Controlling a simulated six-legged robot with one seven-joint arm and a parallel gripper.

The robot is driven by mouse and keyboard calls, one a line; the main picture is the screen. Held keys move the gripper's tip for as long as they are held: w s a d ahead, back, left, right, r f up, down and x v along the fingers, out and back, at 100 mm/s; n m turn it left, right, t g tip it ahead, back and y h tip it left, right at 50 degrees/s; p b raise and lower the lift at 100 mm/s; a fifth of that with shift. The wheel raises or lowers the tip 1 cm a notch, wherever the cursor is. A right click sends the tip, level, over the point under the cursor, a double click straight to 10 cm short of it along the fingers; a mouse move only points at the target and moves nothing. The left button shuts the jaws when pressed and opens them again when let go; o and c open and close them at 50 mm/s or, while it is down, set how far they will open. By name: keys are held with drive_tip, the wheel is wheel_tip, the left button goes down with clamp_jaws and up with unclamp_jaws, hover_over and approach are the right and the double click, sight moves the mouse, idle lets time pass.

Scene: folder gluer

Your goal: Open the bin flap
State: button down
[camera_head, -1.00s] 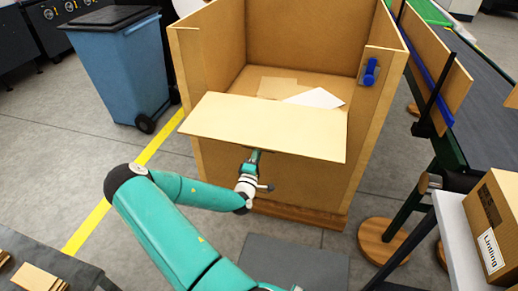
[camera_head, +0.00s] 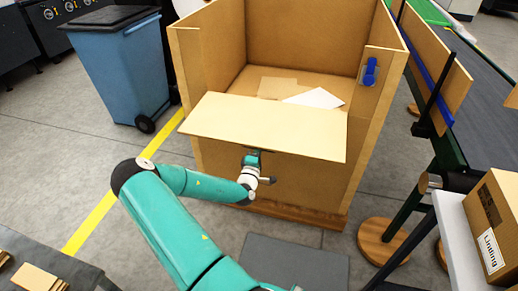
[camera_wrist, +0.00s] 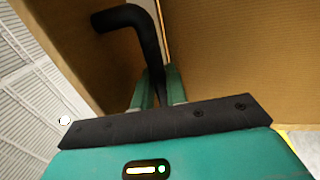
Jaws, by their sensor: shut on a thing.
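The bin is a tall wooden box (camera_head: 215,45), open at the top and front. Its flap (camera_head: 268,127) is a pale panel at the front, swung outward and standing well away from the opening, close to level. My gripper (camera_head: 253,156) is beneath the flap's front edge, partly hidden by it. In the wrist view my gripper (camera_wrist: 160,82) is shut on a black bent handle (camera_wrist: 150,35), with its lower end between the fingers. The handle is hidden in the head view.
A blue latch (camera_head: 370,72) sits on the bin's right post. A blue wheeled bin (camera_head: 120,68) stands at the left. A conveyor (camera_head: 470,100) and a cardboard box (camera_head: 492,225) are at the right.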

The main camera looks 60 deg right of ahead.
sight(259, 138)
wheel_tip(259, 138, up, 8)
drive_tip(key=shift+a+r+y, duration=0.1)
drive_tip(key=shift+y, duration=1)
drive_tip(key=c, duration=1.5)
unclamp_jaws()
drive_tip(key=shift+a, duration=0.1)
drive_tip(key=a, duration=0.4)
drive_tip(key=s+a, duration=0.1)
drive_tip(key=a, duration=0.4)
drive_tip(key=s+a, duration=0.1)
drive_tip(key=a, duration=0.3)
drive_tip(key=shift+s+a, duration=0.1)
drive_tip(key=shift+a, duration=0.15)
